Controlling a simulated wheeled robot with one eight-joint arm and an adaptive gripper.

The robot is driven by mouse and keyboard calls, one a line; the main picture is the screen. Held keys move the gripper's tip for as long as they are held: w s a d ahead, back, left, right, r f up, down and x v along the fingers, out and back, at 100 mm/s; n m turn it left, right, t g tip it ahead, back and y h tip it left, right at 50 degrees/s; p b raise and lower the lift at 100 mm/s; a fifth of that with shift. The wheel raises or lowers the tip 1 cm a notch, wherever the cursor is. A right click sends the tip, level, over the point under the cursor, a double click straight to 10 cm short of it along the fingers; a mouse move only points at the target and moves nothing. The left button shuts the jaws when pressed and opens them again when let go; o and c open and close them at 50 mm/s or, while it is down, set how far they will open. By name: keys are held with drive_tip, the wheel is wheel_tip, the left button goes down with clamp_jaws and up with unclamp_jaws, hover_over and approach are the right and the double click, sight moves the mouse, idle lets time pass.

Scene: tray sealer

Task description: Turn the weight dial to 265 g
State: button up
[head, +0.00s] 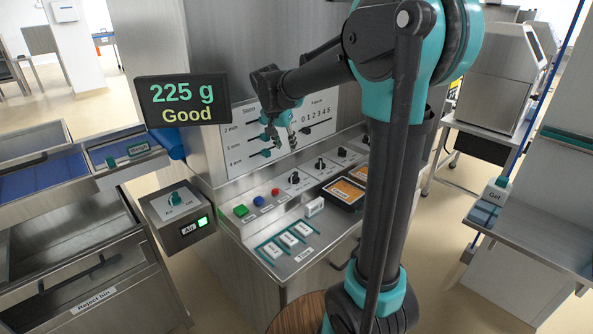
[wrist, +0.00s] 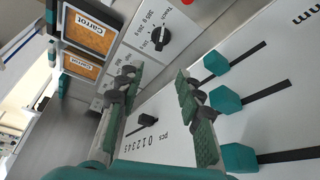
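The weight dial (wrist: 160,37) is a black knob on a grey panel, with small gram labels around it that are hard to read. In the head view the front black dial beside the red button, likely the same weight dial (head: 293,178), stands on the sloped console. Which label its pointer marks is unclear. The display (head: 184,101) reads "225 g" and "Good". My gripper (head: 280,138) is in front of the white slider panel, above and apart from the dial. In the wrist view its fingers (wrist: 157,82) are spread with nothing between them.
Teal sliders (wrist: 239,157) stick out of the white panel close to my gripper. More black dials (head: 320,163) run back along the console. Green, blue and red buttons (head: 275,191) and carrot cards (head: 345,192) are nearby. An air switch box (head: 176,213) stands at left.

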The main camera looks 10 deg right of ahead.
sight(294, 174)
drive_tip(key=x, duration=1.6)
drive_tip(key=shift+f, duration=0.3)
clamp_jaws()
